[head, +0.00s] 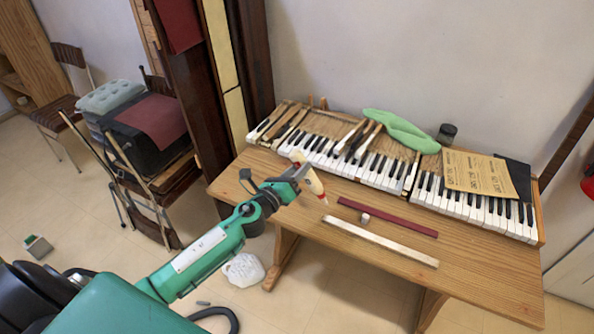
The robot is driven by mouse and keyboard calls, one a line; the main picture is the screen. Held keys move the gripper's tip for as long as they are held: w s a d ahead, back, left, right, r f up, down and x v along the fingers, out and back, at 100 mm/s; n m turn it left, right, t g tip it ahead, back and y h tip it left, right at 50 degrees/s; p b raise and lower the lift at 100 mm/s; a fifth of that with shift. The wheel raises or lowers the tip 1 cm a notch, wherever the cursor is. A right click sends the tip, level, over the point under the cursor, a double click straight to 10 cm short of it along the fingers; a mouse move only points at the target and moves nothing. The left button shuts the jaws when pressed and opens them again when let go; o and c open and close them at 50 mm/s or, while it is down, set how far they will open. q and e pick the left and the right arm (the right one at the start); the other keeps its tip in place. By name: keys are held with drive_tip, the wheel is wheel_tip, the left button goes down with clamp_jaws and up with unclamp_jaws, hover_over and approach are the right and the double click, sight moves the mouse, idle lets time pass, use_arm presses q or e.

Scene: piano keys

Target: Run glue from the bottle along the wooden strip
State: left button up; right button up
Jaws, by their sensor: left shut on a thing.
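The glue bottle (312,182) is cream-coloured with a reddish part near its top and a narrow tip pointing down. My left gripper (303,172) is shut on it and holds it tilted over the table's left part. The bottle's tip is apart from the wooden strip (380,241), a little above and beside its left end. The strip is pale and lies flat on the table, slanting down to the right. No glue shows on it at this size. My right gripper is not in view.
A dark red strip (388,217) and a small pale block (365,218) lie behind the wooden strip. The table's (490,275) front right is clear.

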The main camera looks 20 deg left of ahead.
sight(311, 189)
use_arm(q)
wheel_tip(311, 189, up, 3)
drive_tip(key=p, duration=0.3)
drive_tip(key=shift+r, duration=0.1)
idle(0.3)
drive_tip(key=shift+d+f, duration=0.1)
drive_tip(key=shift+f, duration=0.1)
idle(1.2)
drive_tip(key=shift+d+f, duration=0.1)
drive_tip(key=shift+d, duration=0.15)
drive_tip(key=d+f+b, duration=0.1)
drive_tip(key=f+b, duration=0.1)
drive_tip(key=d+f+b, duration=0.1)
drive_tip(key=f+b, duration=0.1)
drive_tip(key=d+f+b, duration=0.1)
drive_tip(key=f+b, duration=0.1)
drive_tip(key=f, duration=0.1)
drive_tip(key=shift+s, duration=0.15)
drive_tip(key=shift+f+b, duration=0.95)
drive_tip(key=shift+b, duration=0.2)
idle(0.6)
